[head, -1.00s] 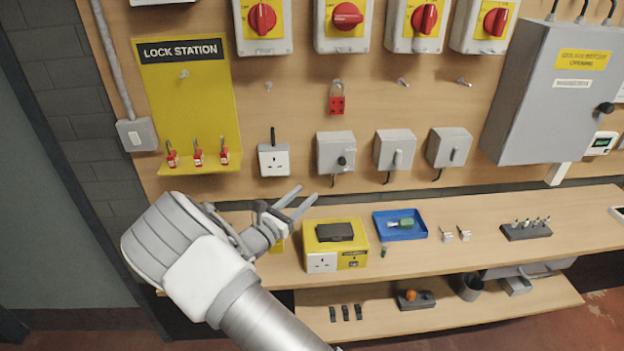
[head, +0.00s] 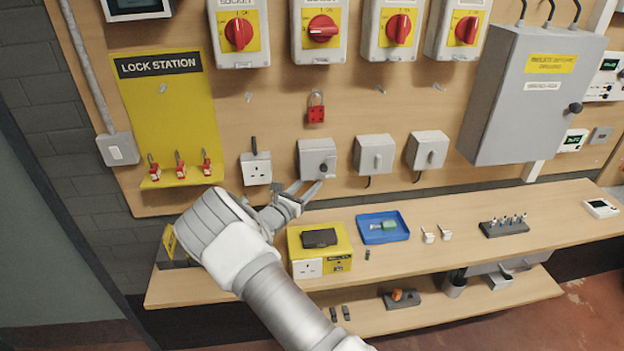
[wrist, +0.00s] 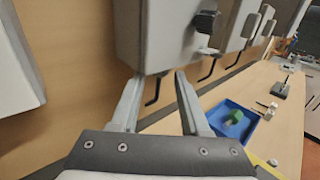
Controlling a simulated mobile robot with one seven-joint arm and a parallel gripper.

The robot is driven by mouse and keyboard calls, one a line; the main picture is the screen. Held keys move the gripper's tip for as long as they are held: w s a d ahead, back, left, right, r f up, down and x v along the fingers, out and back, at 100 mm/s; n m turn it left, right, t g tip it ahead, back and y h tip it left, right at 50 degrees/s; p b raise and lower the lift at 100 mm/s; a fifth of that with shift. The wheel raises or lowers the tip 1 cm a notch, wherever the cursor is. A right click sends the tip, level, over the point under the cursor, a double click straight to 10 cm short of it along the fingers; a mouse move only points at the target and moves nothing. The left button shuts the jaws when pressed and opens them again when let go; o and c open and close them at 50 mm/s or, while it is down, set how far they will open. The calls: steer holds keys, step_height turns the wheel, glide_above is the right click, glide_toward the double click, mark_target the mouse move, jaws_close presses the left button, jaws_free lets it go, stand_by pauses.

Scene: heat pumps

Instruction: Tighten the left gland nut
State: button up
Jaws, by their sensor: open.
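The left grey box (head: 316,157) is on the board, with a black knob on its front. In the wrist view this box (wrist: 165,35) is just ahead of and above my fingertips. A dark cable (wrist: 152,90) hangs from its underside and shows between my two fingers. I cannot make out the gland nut apart from the cable and the box's lower edge. My gripper (head: 308,188) is open just below the box; it also shows in the wrist view (wrist: 158,78), with a finger on each side of the cable. I cannot tell if they touch it.
Two similar grey boxes (head: 374,154) (head: 427,150) are to the right, and a white socket (head: 256,168) to the left. Below, the bench holds a yellow unit (head: 320,250), a blue tray (head: 383,228) with a green-handled tool, and small parts.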

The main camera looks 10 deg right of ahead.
steer(key=shift+x, duration=1.05)
jaws_close()
steer(key=shift+s+n+t+y, duration=0.1)
steer(key=shift+n+t+y, duration=0.3)
steer(key=shift+y, duration=0.1)
steer(key=shift+s+d+n+t+y+p, duration=0.15)
steer(key=shift+n+t+y+p, duration=0.4)
steer(key=shift+n+y, duration=0.45)
steer(key=shift+d+n+t+y+p, duration=0.2)
steer(key=shift+n+t+y+p, duration=0.4)
steer(key=shift+y, duration=0.75)
steer(key=shift+s+d+n+t+y+p, duration=0.15)
steer(key=shift+n+t+y+p, duration=0.35)
steer(key=shift+n+y, duration=0.55)
steer(key=shift+w+y, duration=0.1)
steer(key=shift+y, duration=0.3)
